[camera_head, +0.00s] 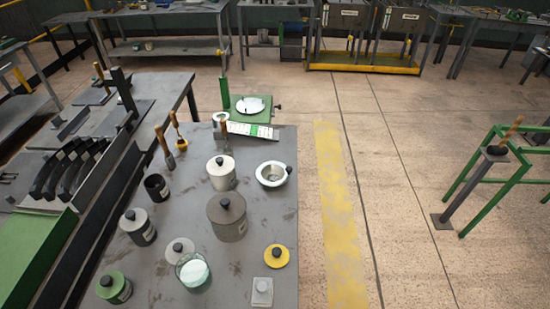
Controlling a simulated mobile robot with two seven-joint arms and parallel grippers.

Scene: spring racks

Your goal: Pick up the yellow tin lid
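The yellow tin lid (277,256) is a round yellow disc with a dark knob on top. It lies flat on the grey metal table (222,291), near the table's right edge. Nothing covers it. A large grey lidded tin (228,220) stands behind it to the left, apart from it. Neither of my grippers shows in the head view.
A small clear square container (262,294) sits just in front of the lid. A glass jar (193,272), a grey lid (180,248) and a green tin (114,289) stand to the left. A silver dish (271,174) lies behind. Open floor with a yellow stripe (340,215) is right.

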